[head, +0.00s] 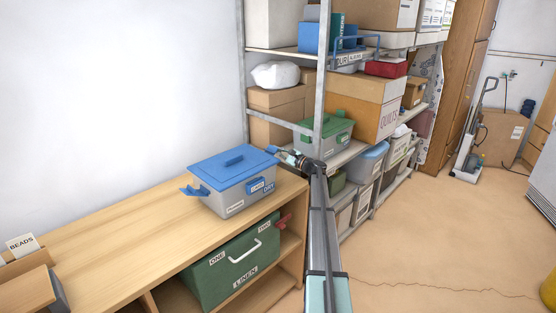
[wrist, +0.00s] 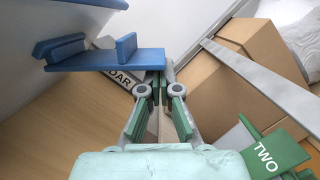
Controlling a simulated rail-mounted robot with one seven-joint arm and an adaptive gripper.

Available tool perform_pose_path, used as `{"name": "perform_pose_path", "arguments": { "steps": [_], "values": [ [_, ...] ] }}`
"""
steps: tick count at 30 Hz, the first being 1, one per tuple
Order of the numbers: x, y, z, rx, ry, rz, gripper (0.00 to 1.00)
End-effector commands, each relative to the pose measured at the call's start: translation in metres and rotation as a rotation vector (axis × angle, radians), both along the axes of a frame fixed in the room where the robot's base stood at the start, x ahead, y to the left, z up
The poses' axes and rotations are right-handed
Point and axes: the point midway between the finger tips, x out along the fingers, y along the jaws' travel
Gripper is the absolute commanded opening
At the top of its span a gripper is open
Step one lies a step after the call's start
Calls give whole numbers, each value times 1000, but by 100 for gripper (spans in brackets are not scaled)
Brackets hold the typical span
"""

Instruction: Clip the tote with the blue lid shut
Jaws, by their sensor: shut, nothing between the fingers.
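The grey tote (head: 232,201) with the blue lid (head: 232,168) stands on the wooden bench, and its lid lies on top. A blue clip (head: 196,190) sticks outward from its left end, apart from the wall. Small labels show on its front. My gripper (head: 277,151) is beside the tote's right end, close to the lid's corner. In the wrist view my gripper (wrist: 158,92) is shut and empty. A blue part of the tote (wrist: 105,60) is just ahead and left of the fingers there, over a partly hidden label. The right end's clip is hidden in the head view.
A green LINEN box (head: 232,262) sits under the bench top. A metal rack stands to the right, with a green-lidded tote (head: 323,134) and cardboard boxes (head: 365,105) near my arm. A BEADS card (head: 21,244) is at the bench's left. The bench middle is clear.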

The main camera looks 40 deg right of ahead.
Motion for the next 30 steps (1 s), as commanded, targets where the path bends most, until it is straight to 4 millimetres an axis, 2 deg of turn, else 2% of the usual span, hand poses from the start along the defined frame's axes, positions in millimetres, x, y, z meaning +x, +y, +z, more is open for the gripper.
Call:
{"name": "perform_pose_path", "arguments": {
  "steps": [2, 18, 30],
  "values": [
    [-1, 3, 0, -72, -13, 1, 0],
    [-6, 33, 39, -563, -88, 0, 0],
    [-8, 51, 52, -782, -121, 0, 0]
  ]
}}
